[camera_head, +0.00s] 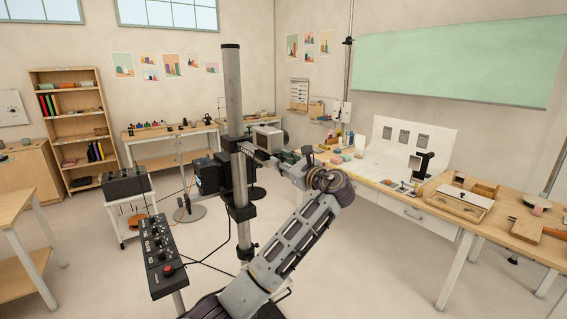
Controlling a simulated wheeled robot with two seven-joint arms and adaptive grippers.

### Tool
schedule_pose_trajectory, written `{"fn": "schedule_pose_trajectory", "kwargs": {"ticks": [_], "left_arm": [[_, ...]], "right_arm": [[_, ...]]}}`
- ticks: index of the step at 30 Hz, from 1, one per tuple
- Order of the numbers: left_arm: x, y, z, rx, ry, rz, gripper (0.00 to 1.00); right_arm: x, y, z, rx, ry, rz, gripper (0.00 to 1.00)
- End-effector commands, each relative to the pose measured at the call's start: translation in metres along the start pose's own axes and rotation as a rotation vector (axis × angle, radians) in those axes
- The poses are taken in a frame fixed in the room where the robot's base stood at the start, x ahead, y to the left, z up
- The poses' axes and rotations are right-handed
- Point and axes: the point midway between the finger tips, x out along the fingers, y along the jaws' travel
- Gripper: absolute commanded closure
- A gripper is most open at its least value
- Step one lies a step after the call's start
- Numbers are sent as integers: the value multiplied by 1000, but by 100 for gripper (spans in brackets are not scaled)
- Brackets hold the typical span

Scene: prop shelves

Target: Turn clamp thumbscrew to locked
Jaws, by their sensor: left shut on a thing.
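My left arm comes up from the bottom middle, and my left gripper (258,153) reaches left to the post at about mid-height. The gripper is shut on a small part at the post, which I take to be the clamp thumbscrew. The fingers and wrist hide most of that part, so I cannot tell which way it is turned. My right gripper is not in view.
A black control panel (163,255) with a red button stands left of the post, with cables hanging nearby. A small white cart (128,207) carries a black box. A long workbench (415,203) with tools runs along the right. Open floor lies between.

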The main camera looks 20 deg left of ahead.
Motion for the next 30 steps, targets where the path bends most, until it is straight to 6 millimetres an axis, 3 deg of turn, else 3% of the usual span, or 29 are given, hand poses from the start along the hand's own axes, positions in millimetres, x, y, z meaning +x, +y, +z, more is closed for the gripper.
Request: {"fn": "schedule_pose_trajectory", "kwargs": {"ticks": [17, 18, 22, 30], "left_arm": [[0, 1, -3, 42, 5, 3, 96], [0, 1, -3, 42, 5, 2, 69], [0, 1, -3, 41, 4, 2, 52], [0, 0, -1, 39, 2, 1, 50]], "right_arm": [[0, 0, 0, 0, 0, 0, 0], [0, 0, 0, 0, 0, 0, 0], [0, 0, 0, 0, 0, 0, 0], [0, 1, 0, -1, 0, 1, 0]]}}
